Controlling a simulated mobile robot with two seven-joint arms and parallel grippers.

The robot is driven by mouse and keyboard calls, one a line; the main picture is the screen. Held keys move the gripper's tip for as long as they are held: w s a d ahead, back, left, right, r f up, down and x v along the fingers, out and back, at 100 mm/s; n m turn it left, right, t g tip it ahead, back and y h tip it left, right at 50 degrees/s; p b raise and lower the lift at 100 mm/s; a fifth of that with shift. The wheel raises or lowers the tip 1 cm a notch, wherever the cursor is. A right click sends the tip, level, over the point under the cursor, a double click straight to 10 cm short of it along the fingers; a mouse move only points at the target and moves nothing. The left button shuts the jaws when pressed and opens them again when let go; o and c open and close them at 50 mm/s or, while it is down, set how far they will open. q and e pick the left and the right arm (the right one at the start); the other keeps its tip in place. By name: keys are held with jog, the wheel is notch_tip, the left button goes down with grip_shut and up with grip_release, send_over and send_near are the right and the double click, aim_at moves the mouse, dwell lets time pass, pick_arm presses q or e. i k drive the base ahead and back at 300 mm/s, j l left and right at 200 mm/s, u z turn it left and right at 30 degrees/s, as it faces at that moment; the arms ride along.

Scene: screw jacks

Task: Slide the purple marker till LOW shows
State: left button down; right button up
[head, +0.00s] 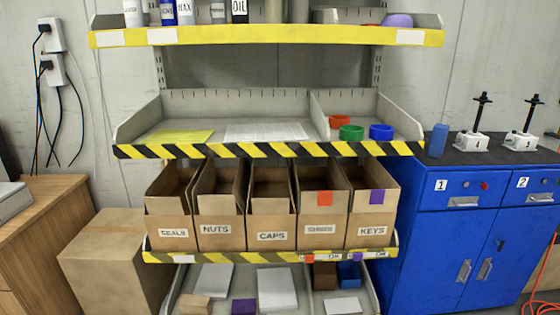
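A small purple marker (358,257) sits on the striped front rail (230,257) of the shelf with the cardboard bins, below the KEYS bin (372,226). A white label strip (376,256) runs beside it, with small dark lettering that seems to read OK; I cannot make out LOW. A purple square (377,196) is on the KEYS bin's front. Neither of my grippers shows in the head view.
An orange marker (309,258) sits left of the purple one on the same rail, below a bin with an orange square (325,198). A blue cabinet (470,240) stands close on the right. A cardboard box (115,255) stands left of the shelf.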

aim_at(357, 257)
jog(key=i+l, duration=0.65)
jog(key=i+l+z, duration=0.05)
